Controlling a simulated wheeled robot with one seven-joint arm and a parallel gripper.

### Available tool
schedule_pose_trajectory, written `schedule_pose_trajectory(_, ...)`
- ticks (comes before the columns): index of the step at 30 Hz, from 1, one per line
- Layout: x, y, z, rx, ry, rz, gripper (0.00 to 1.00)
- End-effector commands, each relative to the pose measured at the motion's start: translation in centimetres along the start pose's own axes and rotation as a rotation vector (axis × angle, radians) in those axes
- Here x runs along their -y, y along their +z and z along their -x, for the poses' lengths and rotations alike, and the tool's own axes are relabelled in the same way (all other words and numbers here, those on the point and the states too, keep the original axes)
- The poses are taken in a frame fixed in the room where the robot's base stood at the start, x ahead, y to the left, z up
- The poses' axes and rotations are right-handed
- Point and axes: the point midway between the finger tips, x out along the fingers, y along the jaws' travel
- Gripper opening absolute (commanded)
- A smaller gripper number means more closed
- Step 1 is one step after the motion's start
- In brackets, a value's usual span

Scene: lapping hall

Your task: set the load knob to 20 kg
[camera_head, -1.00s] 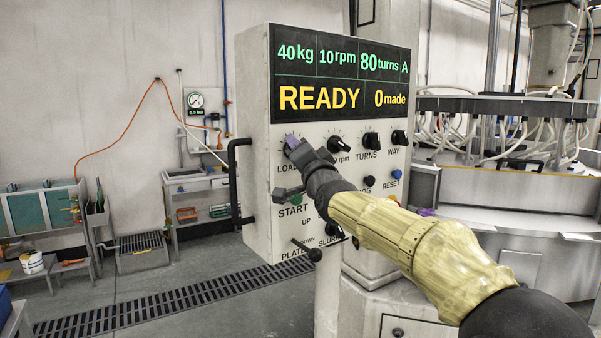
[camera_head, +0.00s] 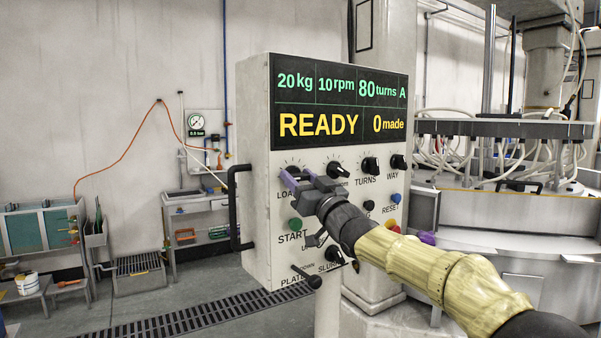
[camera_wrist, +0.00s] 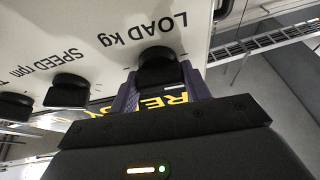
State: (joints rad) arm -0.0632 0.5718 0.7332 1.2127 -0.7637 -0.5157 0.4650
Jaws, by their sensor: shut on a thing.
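The control panel (camera_head: 258,215) carries a display (camera_head: 340,100) that reads 20 kg, 10 rpm, 80 turns, A, READY and 0 made. The load knob (camera_wrist: 157,68) is a black knob beside the LOAD kg label in the wrist view. My gripper (camera_head: 288,179) is at the load knob, its purple fingers either side of it. In the wrist view my gripper (camera_wrist: 160,90) is shut on the knob. In the head view the knob is mostly hidden by my fingers.
The rpm knob (camera_head: 338,168), TURNS knob (camera_head: 370,164) and WAY knob (camera_head: 398,161) lie to the right. The green START button (camera_head: 295,224) is just below my gripper. A lever (camera_head: 308,278) sticks out at the panel's bottom. A black handle (camera_head: 236,208) is on the left side.

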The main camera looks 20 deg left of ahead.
Motion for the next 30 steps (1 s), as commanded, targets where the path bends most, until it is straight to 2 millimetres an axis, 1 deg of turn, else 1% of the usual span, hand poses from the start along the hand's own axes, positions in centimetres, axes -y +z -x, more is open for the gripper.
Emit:
schedule_pose_trajectory(1,-0.12,0.33,0.00,0.009,-0.004,0.013,0.24)
schedule_pose_trajectory(6,-0.11,0.41,0.05,0.008,-0.017,0.043,0.24)
schedule_pose_trajectory(17,-0.11,0.48,0.08,0.008,-0.019,0.050,0.25)
schedule_pose_trajectory(18,-0.12,0.48,0.08,0.008,-0.019,0.050,0.49)
schedule_pose_trajectory(20,-0.11,0.44,0.07,0.007,-0.019,0.050,0.61)
schedule_pose_trajectory(21,-0.11,0.40,0.07,0.006,-0.019,0.049,0.69)
schedule_pose_trajectory(30,-0.07,0.16,0.09,0.002,-0.019,0.049,0.69)
